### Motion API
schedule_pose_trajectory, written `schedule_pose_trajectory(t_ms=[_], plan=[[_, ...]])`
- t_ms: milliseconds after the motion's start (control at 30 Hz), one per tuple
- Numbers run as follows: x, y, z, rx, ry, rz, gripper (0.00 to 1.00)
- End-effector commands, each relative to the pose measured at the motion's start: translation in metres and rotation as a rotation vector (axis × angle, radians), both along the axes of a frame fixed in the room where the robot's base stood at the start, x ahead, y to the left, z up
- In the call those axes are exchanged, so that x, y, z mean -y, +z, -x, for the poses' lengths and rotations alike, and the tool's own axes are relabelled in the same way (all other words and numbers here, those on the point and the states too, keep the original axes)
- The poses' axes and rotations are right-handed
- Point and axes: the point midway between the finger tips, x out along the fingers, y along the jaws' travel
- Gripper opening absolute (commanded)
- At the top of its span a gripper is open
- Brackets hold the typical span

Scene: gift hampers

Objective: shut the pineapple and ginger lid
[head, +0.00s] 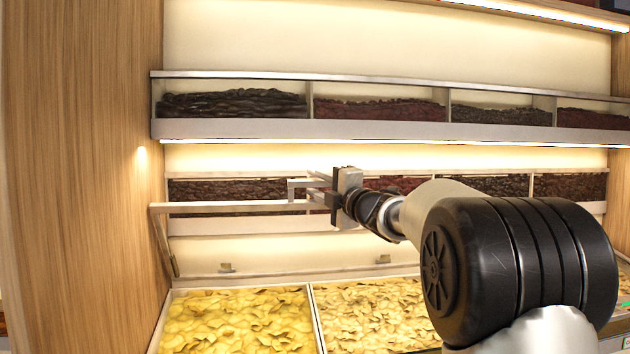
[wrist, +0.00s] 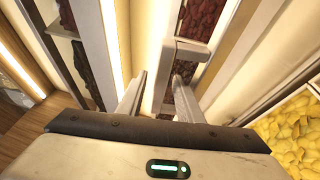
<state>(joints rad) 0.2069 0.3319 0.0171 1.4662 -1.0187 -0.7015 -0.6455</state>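The pineapple and ginger lid (head: 235,207) is a clear panel with a pale frame, standing raised on hinges behind the bin in the head view. A small pale handle (head: 297,184) juts from its upper rail. Below are yellow pineapple pieces (head: 240,318) on the left and paler ginger pieces (head: 375,312) on the right. My gripper (head: 316,186) is at the handle, level with the upper rail. In the wrist view the fingers (wrist: 160,80) are apart, with the rail and handle (wrist: 187,50) just ahead between them. I cannot tell whether they touch.
A wooden side panel (head: 80,180) stands close at the left. Shelves of dark dried fruit (head: 235,103) run behind and above the lid. A light strip (head: 400,142) lines the upper shelf's underside. The space above the pineapple is clear.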

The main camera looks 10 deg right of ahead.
Motion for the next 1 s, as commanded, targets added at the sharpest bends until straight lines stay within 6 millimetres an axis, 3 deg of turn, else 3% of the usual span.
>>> schedule_pose_trajectory(t_ms=[333, 533, 1000], plan=[[-0.002, 0.000, -0.004, 0.000, 0.000, 0.000, 0.33], [-0.001, 0.000, -0.004, 0.000, 0.000, 0.000, 0.00], [0.000, -0.010, 0.001, 0.026, -0.001, 0.001, 0.00]])
